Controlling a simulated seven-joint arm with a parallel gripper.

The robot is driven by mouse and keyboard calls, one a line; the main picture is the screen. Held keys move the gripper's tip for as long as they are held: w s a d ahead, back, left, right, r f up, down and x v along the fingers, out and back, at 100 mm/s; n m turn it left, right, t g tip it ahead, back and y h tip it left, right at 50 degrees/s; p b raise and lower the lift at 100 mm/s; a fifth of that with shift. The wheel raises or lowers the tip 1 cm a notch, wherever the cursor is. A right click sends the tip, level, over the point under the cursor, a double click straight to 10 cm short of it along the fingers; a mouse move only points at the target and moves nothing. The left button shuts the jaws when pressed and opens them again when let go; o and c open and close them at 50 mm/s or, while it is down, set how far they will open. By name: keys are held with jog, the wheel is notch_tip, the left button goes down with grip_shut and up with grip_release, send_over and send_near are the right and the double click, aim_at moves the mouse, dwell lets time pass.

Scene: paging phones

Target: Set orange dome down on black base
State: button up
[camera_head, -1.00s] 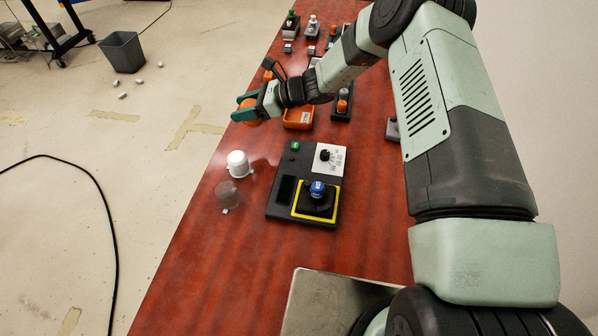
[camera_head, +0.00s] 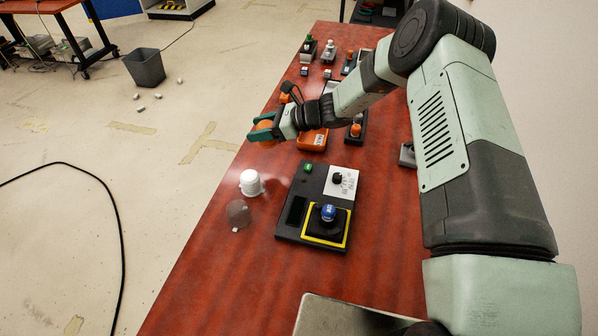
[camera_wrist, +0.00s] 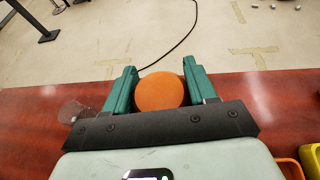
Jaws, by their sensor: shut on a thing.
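The orange dome (camera_head: 266,134) is held between the green fingers of my gripper (camera_head: 262,128), over the table's left edge area. In the wrist view the round orange dome (camera_wrist: 160,92) sits between both fingers of my gripper (camera_wrist: 159,68), which are shut on it. A black base panel (camera_head: 292,232) lies on the table, nearer the camera and to the right of the dome. It carries a blue knob (camera_head: 328,212) in a yellow frame, a green button and a white dial plate. Smaller black bases stand farther back, one with an orange button (camera_head: 355,130). I cannot tell which base is meant.
A white cup-like cap (camera_head: 251,183) and a clear dome (camera_head: 238,214) stand left of the panel. Several small devices crowd the table's far end. The red table (camera_head: 215,268) is clear at front left.

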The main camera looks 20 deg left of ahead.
jog(key=s+d, duration=0.6)
jog(key=d, duration=0.5)
jog(key=n+g, duration=0.2)
send_over(321, 215)
jog(key=shift+s+r, duration=0.2)
jog(key=shift+s, duration=0.15)
jog(key=shift+f, duration=1.75)
dwell(1.2)
jog(key=shift+f, duration=0.35)
jog(key=shift+f, duration=0.7)
dwell(0.7)
jog(key=o, duration=1.4)
